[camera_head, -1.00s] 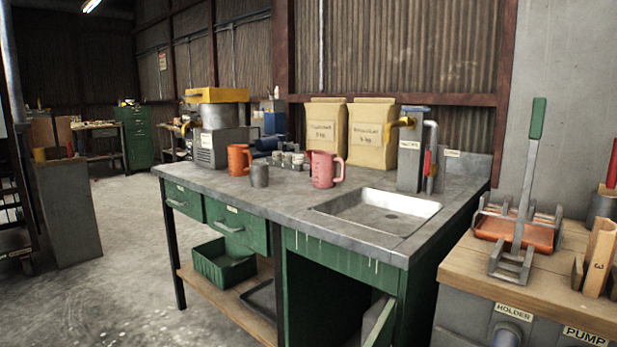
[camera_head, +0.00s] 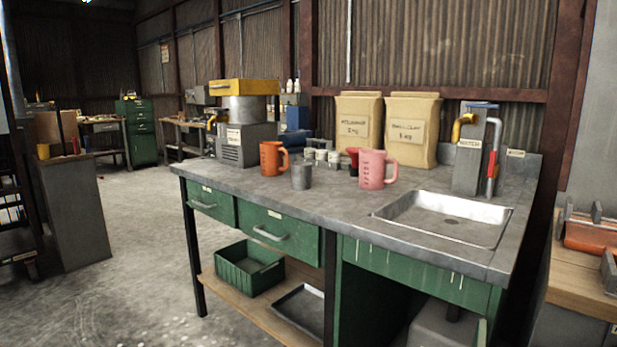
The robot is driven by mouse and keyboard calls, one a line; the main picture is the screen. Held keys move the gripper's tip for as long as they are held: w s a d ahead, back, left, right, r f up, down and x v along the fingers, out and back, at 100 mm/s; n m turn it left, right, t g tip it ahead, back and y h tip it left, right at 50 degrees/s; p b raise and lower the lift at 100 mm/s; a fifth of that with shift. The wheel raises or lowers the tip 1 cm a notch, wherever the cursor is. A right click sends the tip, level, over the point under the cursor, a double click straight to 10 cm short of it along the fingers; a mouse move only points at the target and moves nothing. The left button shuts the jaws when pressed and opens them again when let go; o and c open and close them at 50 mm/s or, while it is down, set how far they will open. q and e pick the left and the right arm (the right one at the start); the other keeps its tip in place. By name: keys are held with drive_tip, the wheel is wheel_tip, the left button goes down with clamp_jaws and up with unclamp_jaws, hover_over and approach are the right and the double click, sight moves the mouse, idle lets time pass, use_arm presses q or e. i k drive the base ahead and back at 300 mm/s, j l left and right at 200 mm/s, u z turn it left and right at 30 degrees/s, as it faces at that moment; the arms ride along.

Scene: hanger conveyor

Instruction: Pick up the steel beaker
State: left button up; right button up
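The steel beaker (camera_head: 301,176) is a small grey metal cup. It stands upright on the grey top of the green workbench (camera_head: 340,222), near its front edge. An orange jug (camera_head: 271,159) stands just left of and behind it, and a pink jug (camera_head: 373,170) stands to its right. Neither of my grippers shows in the head view.
Several small grey cups (camera_head: 322,157) stand behind the beaker. A machine with a yellow top (camera_head: 244,92) is at the bench's back left. Two paper bags (camera_head: 412,130), a sink (camera_head: 443,216) and a water tap unit (camera_head: 468,150) are to the right.

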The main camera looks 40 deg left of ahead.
sight(302, 171)
drive_tip(key=k+j, duration=0.1)
drive_tip(key=j, duration=0.35)
drive_tip(key=j+z, duration=0.15)
drive_tip(key=j, duration=0.35)
drive_tip(key=k+j, duration=0.15)
drive_tip(key=j, duration=0.3)
drive_tip(key=k+j+z, duration=0.1)
drive_tip(key=j, duration=0.35)
drive_tip(key=k+j, duration=0.15)
drive_tip(key=j, duration=0.3)
drive_tip(key=z, duration=0.05)
